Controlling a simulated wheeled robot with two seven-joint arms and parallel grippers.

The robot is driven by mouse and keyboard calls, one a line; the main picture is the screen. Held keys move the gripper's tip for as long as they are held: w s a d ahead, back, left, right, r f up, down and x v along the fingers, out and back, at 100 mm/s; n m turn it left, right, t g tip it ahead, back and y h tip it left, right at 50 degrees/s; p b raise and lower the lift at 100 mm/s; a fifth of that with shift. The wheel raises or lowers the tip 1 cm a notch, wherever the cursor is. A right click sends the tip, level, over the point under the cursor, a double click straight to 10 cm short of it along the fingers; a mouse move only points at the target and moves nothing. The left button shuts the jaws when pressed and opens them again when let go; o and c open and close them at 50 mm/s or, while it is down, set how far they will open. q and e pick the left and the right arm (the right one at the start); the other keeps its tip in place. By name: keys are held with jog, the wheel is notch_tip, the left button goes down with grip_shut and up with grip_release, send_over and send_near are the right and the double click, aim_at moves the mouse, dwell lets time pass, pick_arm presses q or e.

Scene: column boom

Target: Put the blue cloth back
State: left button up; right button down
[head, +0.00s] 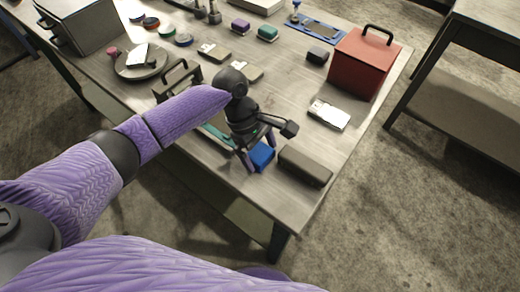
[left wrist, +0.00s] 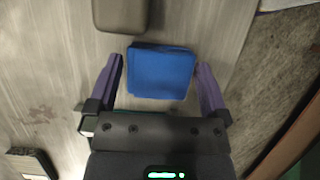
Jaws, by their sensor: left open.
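The blue cloth (head: 262,155) is a small folded block on the grey table near its front edge. In the left wrist view the blue cloth (left wrist: 161,72) lies just ahead of and partly between the fingertips. My left gripper (head: 257,160) is open, with one purple finger on each side of the cloth; it also shows in the left wrist view (left wrist: 162,78). I cannot tell whether the fingers touch the cloth. My right gripper is not in view. Part of the cloth is hidden by the gripper in the head view.
A dark grey case (head: 305,166) lies close to the right of the cloth. A teal item (head: 217,134) is partly hidden behind my left gripper. A white-topped box (head: 329,114) and a red box (head: 364,65) with a handle stand farther back. The table's front edge is close.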

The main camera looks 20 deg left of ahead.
pick_arm(q)
jog(key=p+v, duration=0.3)
jog(key=v, duration=0.9)
jog(key=shift+p, duration=0.4)
jog(key=shift+f, duration=0.1)
